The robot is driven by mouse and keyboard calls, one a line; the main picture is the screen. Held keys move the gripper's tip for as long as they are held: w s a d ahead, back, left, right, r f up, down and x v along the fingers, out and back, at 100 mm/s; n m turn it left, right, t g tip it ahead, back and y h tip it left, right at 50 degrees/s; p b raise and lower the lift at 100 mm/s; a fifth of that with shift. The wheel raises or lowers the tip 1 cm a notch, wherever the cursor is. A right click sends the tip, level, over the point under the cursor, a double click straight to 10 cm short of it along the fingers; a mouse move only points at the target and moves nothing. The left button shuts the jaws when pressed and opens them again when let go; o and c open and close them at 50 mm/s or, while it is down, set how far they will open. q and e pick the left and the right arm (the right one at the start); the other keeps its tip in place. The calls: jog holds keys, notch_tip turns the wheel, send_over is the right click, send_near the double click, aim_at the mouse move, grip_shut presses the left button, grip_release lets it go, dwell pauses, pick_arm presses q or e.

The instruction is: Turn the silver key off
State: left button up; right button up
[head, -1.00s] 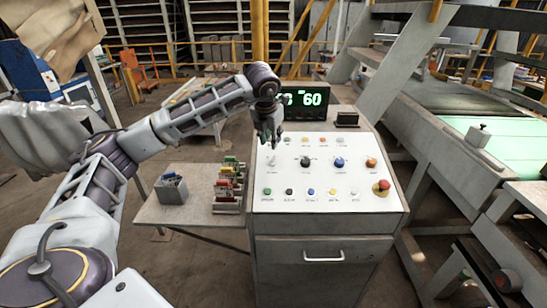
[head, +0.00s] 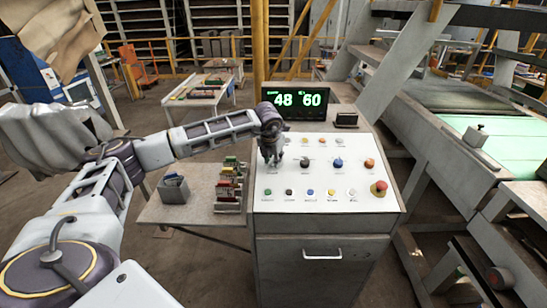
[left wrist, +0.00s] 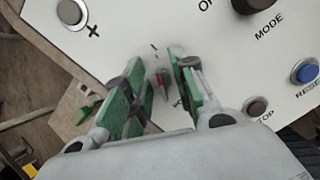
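The white control panel (head: 330,198) slopes toward me on a grey cabinet. My left gripper (head: 271,160) is over its upper left part and hides the silver key in the head view. In the left wrist view, a small key switch (left wrist: 162,82) with a red mark shows between the two green finger pads. The fingers are apart, one on each side of it. I cannot tell whether either pad touches it. My right gripper is not in view.
A black and a blue knob (head: 338,163) stand right of the gripper. A red emergency button (head: 379,188) is at the right edge. Small buttons line the front row. A lit display (head: 297,97) stands behind. A side shelf (head: 185,208) at left holds a grey box and coloured parts.

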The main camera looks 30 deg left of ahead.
pick_arm(q)
jog(key=shift+w+f, duration=0.1)
jog(key=shift+f, duration=0.1)
jog(key=shift+c, duration=0.3)
grip_shut()
